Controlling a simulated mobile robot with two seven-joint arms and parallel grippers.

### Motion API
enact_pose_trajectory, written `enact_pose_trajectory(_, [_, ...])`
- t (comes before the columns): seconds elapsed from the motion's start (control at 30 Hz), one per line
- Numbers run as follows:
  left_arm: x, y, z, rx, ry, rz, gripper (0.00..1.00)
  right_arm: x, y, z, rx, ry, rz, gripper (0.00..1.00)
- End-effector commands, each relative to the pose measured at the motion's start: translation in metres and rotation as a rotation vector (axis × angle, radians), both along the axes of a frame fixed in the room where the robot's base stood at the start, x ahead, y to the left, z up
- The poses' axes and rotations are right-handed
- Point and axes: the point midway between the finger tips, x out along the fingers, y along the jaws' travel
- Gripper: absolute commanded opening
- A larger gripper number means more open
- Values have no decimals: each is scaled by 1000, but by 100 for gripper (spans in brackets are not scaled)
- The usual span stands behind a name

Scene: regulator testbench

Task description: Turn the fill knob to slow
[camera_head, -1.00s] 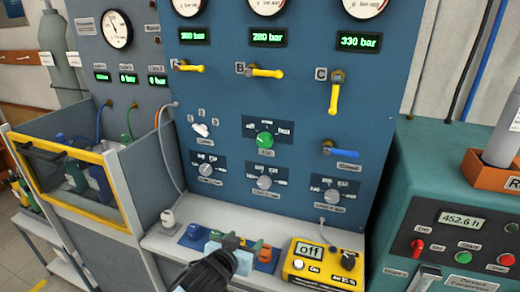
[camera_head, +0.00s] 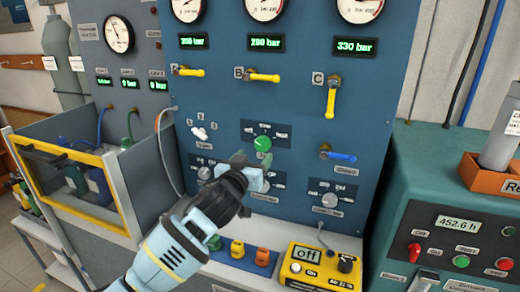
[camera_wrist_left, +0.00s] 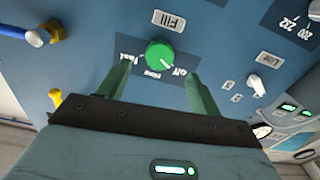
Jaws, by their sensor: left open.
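The green fill knob (camera_head: 263,144) sits on the blue panel, below the middle yellow lever, with a dark label plate behind it. In the left wrist view the knob (camera_wrist_left: 159,55) shows upside down under the "Fill" label, with "off", "slow" and "fast" around it. Its white mark appears to point toward "off". My left gripper (camera_head: 253,158) is open just below and in front of the knob. In the wrist view its two green-tinted fingers (camera_wrist_left: 156,68) stand apart on either side of the knob, seemingly not touching it. My right gripper is not in view.
Grey knobs, including the lower right one (camera_head: 330,200), sit below the fill knob, partly behind my gripper. A white toggle (camera_head: 200,131) is to the left and a blue lever (camera_head: 338,156) to the right. A yellow box (camera_head: 318,268) stands on the ledge below.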

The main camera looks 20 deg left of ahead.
Motion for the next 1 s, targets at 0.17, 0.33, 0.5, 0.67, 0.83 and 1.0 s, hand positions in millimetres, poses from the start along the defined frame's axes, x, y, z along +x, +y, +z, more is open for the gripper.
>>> enact_pose_trajectory(0.17, [25,-1,0,1,0,1,65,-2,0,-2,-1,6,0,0])
enact_pose_trajectory(0.33, [44,-2,0,1,1,0,65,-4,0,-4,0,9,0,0])
enact_pose_trajectory(0.5, [56,-2,0,0,0,-1,65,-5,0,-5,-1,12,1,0])
enact_pose_trajectory(0.67, [60,-2,0,0,0,0,65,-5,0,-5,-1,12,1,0])
enact_pose_trajectory(0.83, [60,-2,0,0,0,-1,65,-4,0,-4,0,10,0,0])
enact_pose_trajectory(1.0, [60,-2,0,0,0,-1,51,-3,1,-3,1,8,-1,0])
